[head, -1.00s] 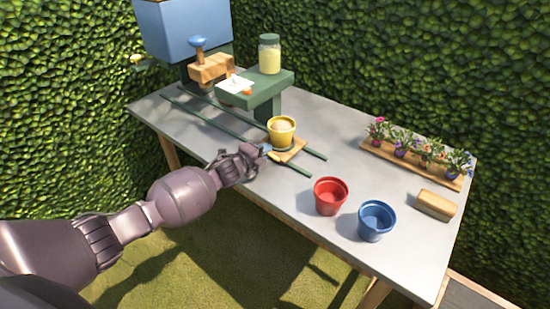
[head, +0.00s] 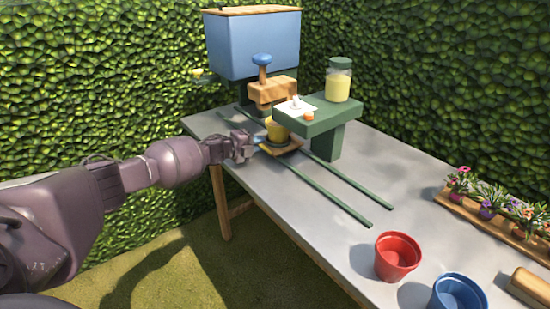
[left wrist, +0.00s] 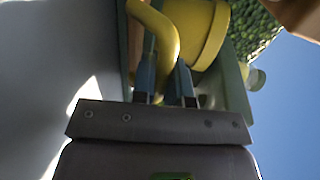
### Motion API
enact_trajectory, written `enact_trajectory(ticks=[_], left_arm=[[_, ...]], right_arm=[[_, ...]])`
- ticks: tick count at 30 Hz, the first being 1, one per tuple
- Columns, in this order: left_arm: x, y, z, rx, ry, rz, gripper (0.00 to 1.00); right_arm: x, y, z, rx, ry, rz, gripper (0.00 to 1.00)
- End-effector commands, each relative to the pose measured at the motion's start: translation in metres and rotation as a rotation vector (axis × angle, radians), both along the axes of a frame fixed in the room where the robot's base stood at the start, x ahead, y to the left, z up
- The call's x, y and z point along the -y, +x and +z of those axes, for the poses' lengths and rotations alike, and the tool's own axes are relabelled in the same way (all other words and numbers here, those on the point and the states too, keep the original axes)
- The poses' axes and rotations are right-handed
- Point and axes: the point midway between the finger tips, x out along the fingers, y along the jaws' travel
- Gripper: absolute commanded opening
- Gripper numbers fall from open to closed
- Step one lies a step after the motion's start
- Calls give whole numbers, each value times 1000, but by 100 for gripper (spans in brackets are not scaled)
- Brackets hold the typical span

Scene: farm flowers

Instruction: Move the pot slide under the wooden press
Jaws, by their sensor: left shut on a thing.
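The pot slide (head: 292,149) is a small wooden carriage on two green rails, carrying a yellow pot (head: 277,131). In the left wrist view the fingertips (left wrist: 165,85) are close around a curved yellow piece, with the yellow pot (left wrist: 200,35) just beyond. The wooden press (head: 272,92), a block with a blue knob, stands behind the pot, toward the far end of the rails. The green shelf partly covers the slide's right side. My right gripper is out of view.
The green shelf (head: 322,118) stands over the rails' right side with a jar (head: 339,80) on it. A blue bin (head: 253,45) rises behind the press. A red pot (head: 397,256), a blue pot (head: 458,293) and a flower tray (head: 495,222) are at the right.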

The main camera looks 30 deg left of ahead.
Motion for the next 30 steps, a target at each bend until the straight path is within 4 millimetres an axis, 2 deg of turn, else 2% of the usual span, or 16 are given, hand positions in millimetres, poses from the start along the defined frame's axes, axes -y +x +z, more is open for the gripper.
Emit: enact_trajectory(ticks=[1,6,12,18,30], left_arm=[[-14,4,-15,-14,6,5,0],[-45,15,-14,-13,4,4,0],[-69,25,-9,-9,2,3,0],[-80,28,-4,-4,1,2,0],[-81,29,0,-1,1,2,0]], right_arm=[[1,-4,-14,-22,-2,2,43],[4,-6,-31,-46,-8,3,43],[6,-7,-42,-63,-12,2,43],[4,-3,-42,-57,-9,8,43],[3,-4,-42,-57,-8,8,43]])
